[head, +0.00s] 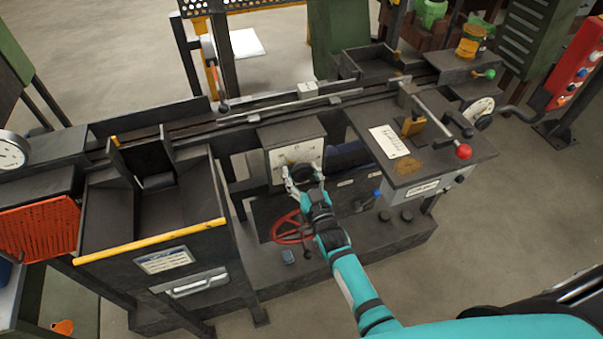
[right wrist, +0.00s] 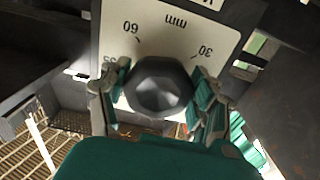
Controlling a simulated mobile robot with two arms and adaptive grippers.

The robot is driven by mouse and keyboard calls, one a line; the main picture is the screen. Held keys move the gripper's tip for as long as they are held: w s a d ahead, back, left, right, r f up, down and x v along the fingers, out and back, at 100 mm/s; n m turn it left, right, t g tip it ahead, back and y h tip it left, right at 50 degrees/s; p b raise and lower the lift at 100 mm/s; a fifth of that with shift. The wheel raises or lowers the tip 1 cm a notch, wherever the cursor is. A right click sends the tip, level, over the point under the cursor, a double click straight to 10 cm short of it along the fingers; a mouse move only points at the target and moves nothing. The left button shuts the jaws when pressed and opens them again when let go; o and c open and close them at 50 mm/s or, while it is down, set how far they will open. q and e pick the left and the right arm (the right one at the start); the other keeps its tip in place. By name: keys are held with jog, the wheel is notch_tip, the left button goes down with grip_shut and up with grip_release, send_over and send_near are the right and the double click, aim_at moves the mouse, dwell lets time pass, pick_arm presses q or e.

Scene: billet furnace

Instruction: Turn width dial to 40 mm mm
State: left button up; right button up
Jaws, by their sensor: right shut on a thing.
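The width dial is a dark faceted knob (right wrist: 160,85) on a pale scale plate (right wrist: 172,30) with "mm" and the numbers 60 and 30 readable, upside down in the right wrist view. In the head view the plate (head: 281,156) stands upright on the machine's front, with the dark knob (head: 304,174) at its lower right. My right gripper (right wrist: 158,90) has its fingers on both sides of the knob and is shut on it; it also shows in the head view (head: 304,181). The knob's pointer is not clearly visible. My left gripper is not in view.
A red handwheel (head: 291,228) is just below the dial. A bench with a red-knobbed lever (head: 463,152) and a paper label stands to the right. A dark bin with a yellow edge (head: 150,241) stands to the left.

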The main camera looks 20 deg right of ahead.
jog(key=shift+f, duration=0.15)
jog(key=o, duration=1.2)
jog(key=shift+c, duration=0.2)
jog(key=s, duration=1.2)
jog(key=shift+d, duration=0.15)
